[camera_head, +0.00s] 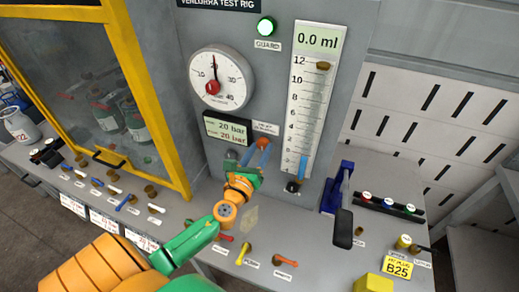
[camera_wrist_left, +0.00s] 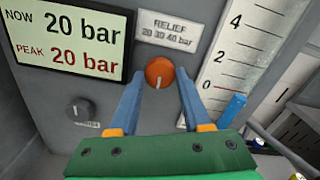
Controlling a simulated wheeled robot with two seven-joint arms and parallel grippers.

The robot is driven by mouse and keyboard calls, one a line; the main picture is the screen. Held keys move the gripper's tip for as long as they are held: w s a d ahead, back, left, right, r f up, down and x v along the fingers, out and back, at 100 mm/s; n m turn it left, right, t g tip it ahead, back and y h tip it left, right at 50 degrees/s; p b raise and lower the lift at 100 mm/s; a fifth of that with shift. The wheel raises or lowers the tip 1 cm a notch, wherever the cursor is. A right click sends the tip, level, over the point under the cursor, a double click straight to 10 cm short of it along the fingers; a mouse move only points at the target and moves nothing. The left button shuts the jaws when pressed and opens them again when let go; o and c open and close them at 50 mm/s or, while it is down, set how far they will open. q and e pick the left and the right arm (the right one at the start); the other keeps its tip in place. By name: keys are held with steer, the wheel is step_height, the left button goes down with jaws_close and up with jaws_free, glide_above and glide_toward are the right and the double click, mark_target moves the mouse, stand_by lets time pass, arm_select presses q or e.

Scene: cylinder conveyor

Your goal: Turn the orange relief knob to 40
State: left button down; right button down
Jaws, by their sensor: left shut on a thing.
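The orange relief knob (camera_wrist_left: 159,70) sits on the grey panel below a label reading RELIEF 20 30 40 bar (camera_wrist_left: 167,30). A pale mark shows on its lower part; I cannot tell which setting it marks. My left gripper (camera_wrist_left: 159,82) has its blue fingers on either side of the knob and is shut on it. In the head view the left gripper (camera_head: 261,151) reaches up to the knob (camera_head: 264,143) from below. The display (camera_wrist_left: 69,40) reads NOW 20 bar and PEAK 20 bar. The dial gauge (camera_head: 220,79) has its needle pointing up near 20. My right gripper is not in view.
A scaled column (camera_head: 312,95) reading 0.0 ml stands right of the knob. A small dark knob (camera_wrist_left: 77,111) is lower left. A blue-based lever (camera_head: 338,190) stands on the bench at right. A yellow-framed window (camera_head: 155,90) is at left.

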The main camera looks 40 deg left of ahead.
arm_select(q)
steer(key=shift+f+m, duration=0.2)
steer(key=shift+m, duration=0.2)
steer(key=c, duration=0.6)
jaws_free()
steer(key=shift+r, duration=0.1)
steer(key=shift+s, duration=0.1)
steer(key=b+v, duration=0.1)
steer(key=v, duration=0.6)
